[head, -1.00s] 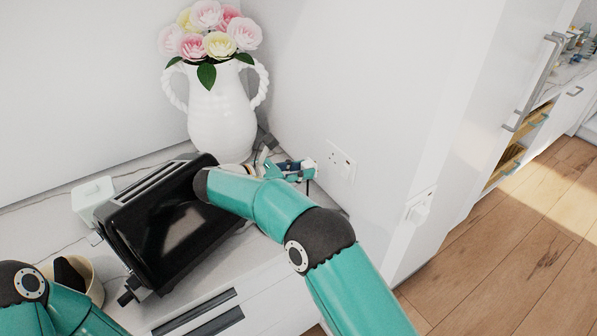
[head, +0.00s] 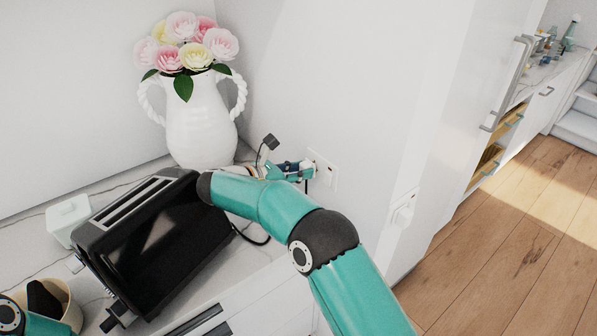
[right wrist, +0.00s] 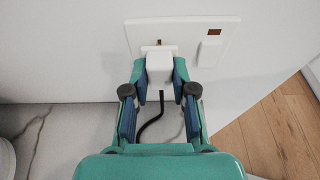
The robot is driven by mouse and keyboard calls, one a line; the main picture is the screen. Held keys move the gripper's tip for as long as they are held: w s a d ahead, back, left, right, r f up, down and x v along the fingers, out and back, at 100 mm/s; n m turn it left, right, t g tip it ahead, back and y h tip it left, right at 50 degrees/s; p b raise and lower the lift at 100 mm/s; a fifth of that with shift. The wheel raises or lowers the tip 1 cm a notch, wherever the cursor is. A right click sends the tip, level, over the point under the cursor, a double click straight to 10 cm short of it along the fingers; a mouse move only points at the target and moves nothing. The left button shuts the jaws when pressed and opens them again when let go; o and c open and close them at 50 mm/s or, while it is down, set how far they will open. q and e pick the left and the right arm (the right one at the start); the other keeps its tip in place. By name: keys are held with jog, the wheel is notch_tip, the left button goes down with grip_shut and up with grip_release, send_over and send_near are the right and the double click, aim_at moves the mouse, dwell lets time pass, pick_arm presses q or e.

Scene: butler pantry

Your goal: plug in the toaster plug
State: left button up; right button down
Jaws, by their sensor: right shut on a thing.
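The white toaster plug (right wrist: 159,68) is held between the fingers of my right gripper (right wrist: 160,90), which is shut on it. In the head view my right gripper (head: 308,172) is close to the wall socket (head: 329,180). In the right wrist view the plug is in front of the left part of the white socket plate (right wrist: 190,28), with a small brassy mark just above it. I cannot tell whether its pins are in the holes. A black cord (right wrist: 150,124) hangs from the plug. The black toaster (head: 150,245) stands on the counter. My left gripper is out of view.
A white vase (head: 200,125) with flowers stands in the corner behind the toaster. A white lidded dish (head: 68,218) and a beige pot (head: 62,300) are at the left. Another wall fitting (head: 403,212) is right of the socket.

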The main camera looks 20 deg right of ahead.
jog(key=shift+r+p, duration=0.15)
jog(key=shift+p, duration=0.85)
dwell(1.7)
jog(key=shift+w+d, duration=0.15)
jog(key=shift+d, duration=0.4)
dwell(0.4)
jog(key=c, duration=0.9)
grip_release()
jog(key=shift+o, duration=0.2)
jog(key=v, duration=1.2)
